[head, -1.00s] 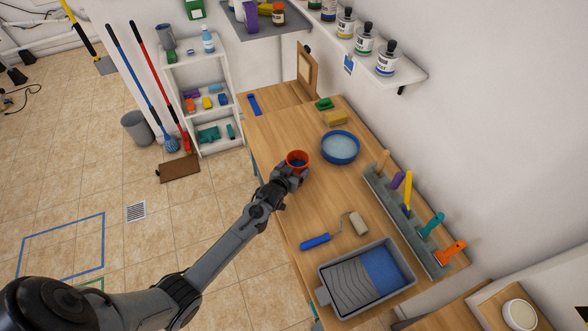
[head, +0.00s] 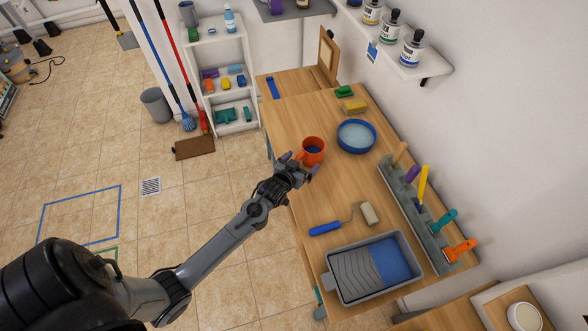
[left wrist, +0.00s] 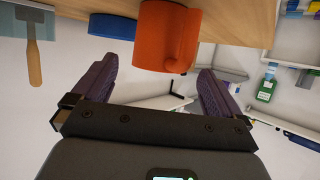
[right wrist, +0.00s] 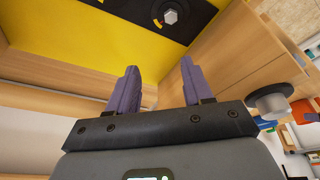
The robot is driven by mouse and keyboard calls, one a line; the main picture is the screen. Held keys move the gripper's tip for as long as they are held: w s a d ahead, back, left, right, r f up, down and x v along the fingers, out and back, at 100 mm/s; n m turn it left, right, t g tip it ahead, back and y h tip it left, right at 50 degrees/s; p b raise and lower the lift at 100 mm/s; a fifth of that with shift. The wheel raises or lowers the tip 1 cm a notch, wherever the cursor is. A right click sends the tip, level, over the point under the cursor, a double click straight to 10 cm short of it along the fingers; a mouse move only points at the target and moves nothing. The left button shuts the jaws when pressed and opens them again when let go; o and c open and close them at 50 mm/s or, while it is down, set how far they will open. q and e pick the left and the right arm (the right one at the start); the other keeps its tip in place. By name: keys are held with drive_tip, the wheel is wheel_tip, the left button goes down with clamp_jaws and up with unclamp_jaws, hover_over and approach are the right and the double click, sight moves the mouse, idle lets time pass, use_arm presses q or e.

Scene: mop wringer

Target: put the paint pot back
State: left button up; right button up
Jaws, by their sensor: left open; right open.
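The orange-red paint pot (head: 312,151) stands upright on the wooden workbench (head: 285,120), near its left edge, with dark blue inside. My left gripper (head: 300,163) is open just in front of the pot, at its lower left. In the left wrist view the pot (left wrist: 163,38) and its handle lie beyond the spread purple fingers (left wrist: 152,82), with a gap between. My right gripper (right wrist: 155,85) is open and empty. It does not show in the head view.
A blue round dish (head: 356,136) stands right of the pot. In the right wrist view a yellow-black panel (right wrist: 85,32) lies ahead of the right gripper.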

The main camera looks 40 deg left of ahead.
use_arm(q)
drive_tip(key=s+d+r+m+g+h, duration=0.1)
drive_tip(key=s+d+g, duration=0.3)
drive_tip(key=s+d, duration=0.4)
drive_tip(key=s+d+r+m+g+h, duration=0.2)
drive_tip(key=s+d, duration=0.6)
drive_tip(key=s, duration=1.3)
drive_tip(key=r+m+g, duration=0.1)
drive_tip(key=r+g, duration=0.1)
drive_tip(key=g, duration=0.1)
drive_tip(key=shift+m+h, duration=0.3)
drive_tip(key=shift+m, duration=0.1)
wheel_tip(320, 180, up, 11)
drive_tip(key=p, duration=1.1)
use_arm(e)
wheel_tip(320, 180, up, 11)
drive_tip(key=shift+r, duration=0.15)
use_arm(q)
drive_tip(key=shift+r, duration=0.1)
